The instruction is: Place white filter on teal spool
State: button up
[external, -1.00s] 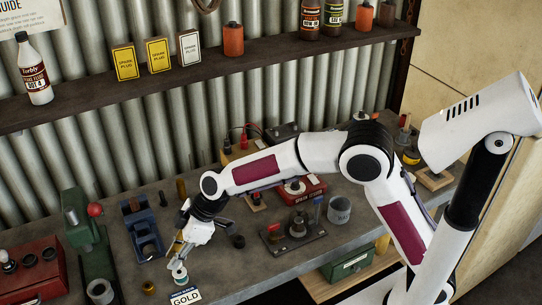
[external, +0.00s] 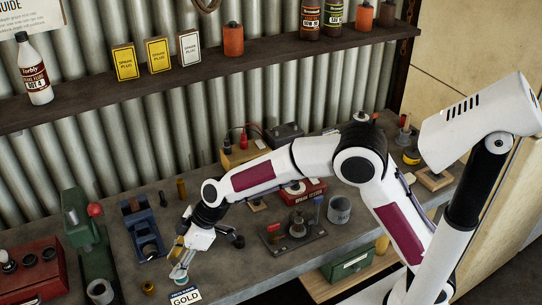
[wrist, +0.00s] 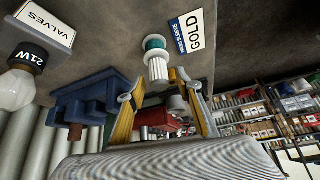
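The white filter (wrist: 158,66) is a ribbed white piece in the wrist view. It appears stacked end to end on the teal spool (wrist: 154,43), whose teal band shows beyond it. Whether it is fully seated cannot be told. My gripper (wrist: 157,79) has its two yellow-and-grey fingers spread, one on each side of the filter, with small gaps visible. In the external view my gripper (external: 179,275) is low over the front edge of the bench, at the spool, and largely hides the filter and spool there.
A GOLD sign (external: 186,298) lies close beside the spool. A blue block (external: 142,228), a green press (external: 86,242) and a red box (external: 32,270) stand to the left. A brass ring (external: 148,287) lies nearby. A dark metal stand (external: 293,236) is to the right.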

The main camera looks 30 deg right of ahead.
jog(key=shift+r, duration=0.1)
jog(key=shift+v, duration=0.8)
jog(key=v, duration=1)
jog(key=shift+r, duration=0.2)
jog(key=shift+d, duration=0.2)
